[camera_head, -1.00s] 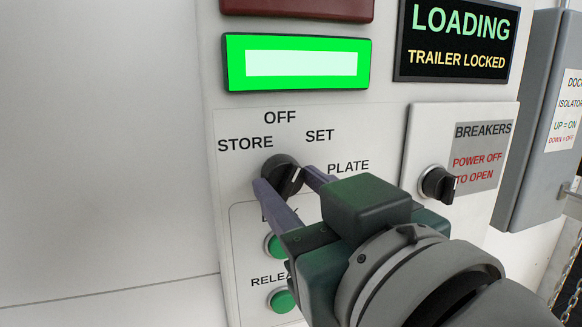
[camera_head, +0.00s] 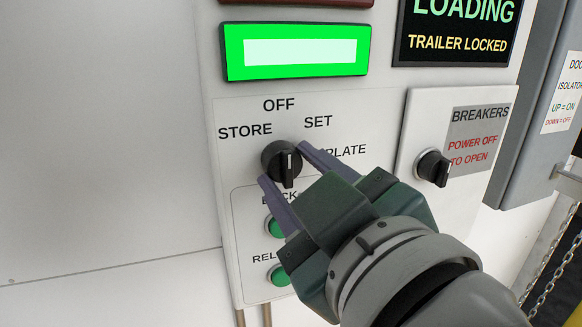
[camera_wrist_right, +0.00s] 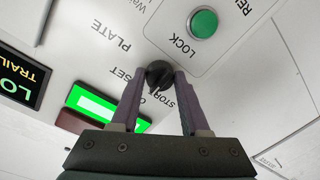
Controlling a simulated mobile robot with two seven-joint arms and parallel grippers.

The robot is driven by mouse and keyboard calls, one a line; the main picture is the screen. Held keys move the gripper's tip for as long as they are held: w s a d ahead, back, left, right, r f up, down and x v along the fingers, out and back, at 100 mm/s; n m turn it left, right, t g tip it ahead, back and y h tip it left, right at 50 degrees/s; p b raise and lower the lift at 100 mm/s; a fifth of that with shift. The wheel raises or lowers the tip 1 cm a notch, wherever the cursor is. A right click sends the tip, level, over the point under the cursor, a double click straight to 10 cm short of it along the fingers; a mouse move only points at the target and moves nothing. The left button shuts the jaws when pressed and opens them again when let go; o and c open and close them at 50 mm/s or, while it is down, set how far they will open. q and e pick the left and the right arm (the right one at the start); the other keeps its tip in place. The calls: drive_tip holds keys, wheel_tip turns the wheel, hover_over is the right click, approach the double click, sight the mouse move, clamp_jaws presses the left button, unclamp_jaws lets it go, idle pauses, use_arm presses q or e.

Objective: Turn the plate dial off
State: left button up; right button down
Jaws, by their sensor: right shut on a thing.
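The plate dial (camera_head: 281,164) is a round black knob with a raised grip and a pale mark, set among the labels STORE, OFF, SET and PLATE. Its grip stands close to upright, roughly in line with OFF. My right gripper (camera_head: 284,165) has one purple-grey finger at the dial's lower left and one at its upper right, shut on the dial. In the right wrist view the dial (camera_wrist_right: 158,74) sits between the fingertips (camera_wrist_right: 158,76). The fingers and gripper body cover part of the PLATE and LOCK labels in the head view. My left gripper is not in view.
Green lock (camera_head: 272,228) and release (camera_head: 279,275) buttons are just below the dial. A black breaker knob (camera_head: 433,168) sits to the right. A lit green display (camera_head: 297,52) and a loading sign (camera_head: 458,30) are above. The wall at left is clear.

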drive_tip(key=shift+c, duration=2)
unclamp_jaws()
drive_tip(key=shift+s, duration=0.1)
drive_tip(key=shift+s+d, duration=0.15)
drive_tip(key=shift+s, duration=0.2)
drive_tip(key=b+v, duration=0.3)
drive_tip(key=v, duration=0.6)
